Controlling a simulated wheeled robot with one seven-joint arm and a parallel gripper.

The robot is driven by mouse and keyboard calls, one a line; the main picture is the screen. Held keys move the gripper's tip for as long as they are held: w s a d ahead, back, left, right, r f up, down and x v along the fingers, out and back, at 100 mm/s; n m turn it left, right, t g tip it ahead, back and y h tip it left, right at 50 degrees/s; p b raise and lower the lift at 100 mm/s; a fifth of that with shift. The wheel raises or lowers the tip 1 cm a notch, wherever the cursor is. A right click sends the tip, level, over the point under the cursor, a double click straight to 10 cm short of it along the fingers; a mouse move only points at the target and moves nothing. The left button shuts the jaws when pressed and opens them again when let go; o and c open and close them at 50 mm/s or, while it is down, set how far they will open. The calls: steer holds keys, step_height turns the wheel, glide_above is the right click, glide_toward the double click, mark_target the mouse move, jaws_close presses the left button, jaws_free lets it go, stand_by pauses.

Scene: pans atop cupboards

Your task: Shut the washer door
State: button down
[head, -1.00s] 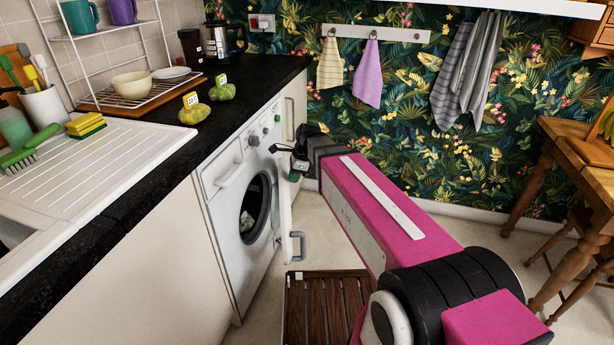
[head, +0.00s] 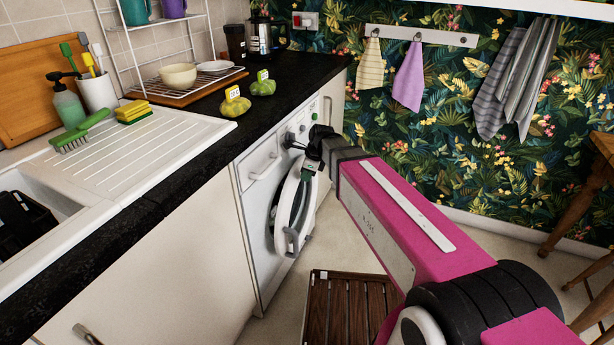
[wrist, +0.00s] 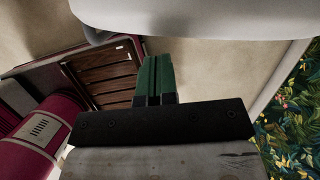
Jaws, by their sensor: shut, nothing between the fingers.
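The white washer (head: 256,192) stands under the black worktop. Its round door (head: 305,200), with a white rim, grey handle and dark centre, is swung most of the way toward the front but appears still slightly ajar. The fingers (wrist: 157,78) are together and empty in the wrist view. They seem close to the door, but I cannot tell whether they touch. A pale curved surface, apparently the door, crosses the top of the wrist view.
A brown slatted mat (head: 350,308) lies on the floor before the washer, also in the wrist view. A wooden table (head: 590,190) stands at right. Open floor lies between.

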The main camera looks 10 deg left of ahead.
steer(key=s+d+r, duration=0.1)
steer(key=d+r, duration=0.5)
steer(key=r, duration=0.4)
steer(key=shift+s+d, duration=0.25)
steer(key=shift+d, duration=0.1)
stand_by(0.4)
